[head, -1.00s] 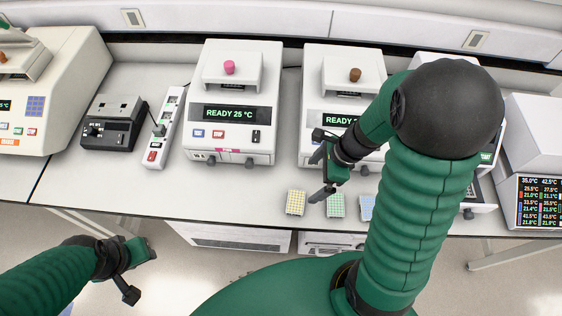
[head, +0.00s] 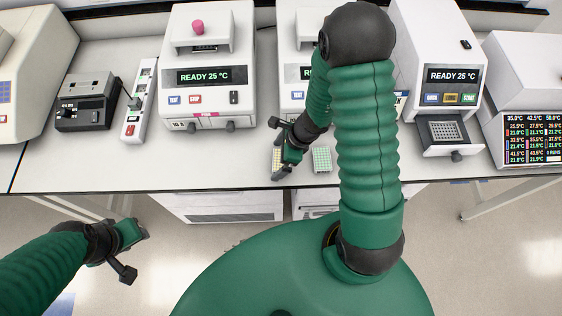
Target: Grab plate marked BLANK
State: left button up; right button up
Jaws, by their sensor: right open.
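A yellow-dotted plate (head: 277,157) lies near the bench's front edge, partly covered by my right gripper (head: 279,150). The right gripper is open, its fingers spread over or around this plate; I cannot tell if they touch it. A green-dotted plate (head: 322,160) lies just to the right, clear of the gripper. No BLANK marking is legible on either plate. My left gripper (head: 137,254) is open and empty, low at the left in front of the bench.
Thermal cyclers reading READY 25 °C stand behind, one with a pink knob (head: 198,27). The right cycler (head: 447,60) has a block tray (head: 443,131) out in front. A power strip (head: 140,100) and a black device (head: 86,102) stand left. My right arm hides part of the bench.

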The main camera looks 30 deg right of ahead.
jog(key=shift+d, duration=0.15)
jog(key=shift+w+f, duration=0.2)
jog(key=c, duration=0.4)
jog(key=shift+s+r, duration=0.1)
jog(key=shift+r, duration=0.05)
jog(key=c, duration=1)
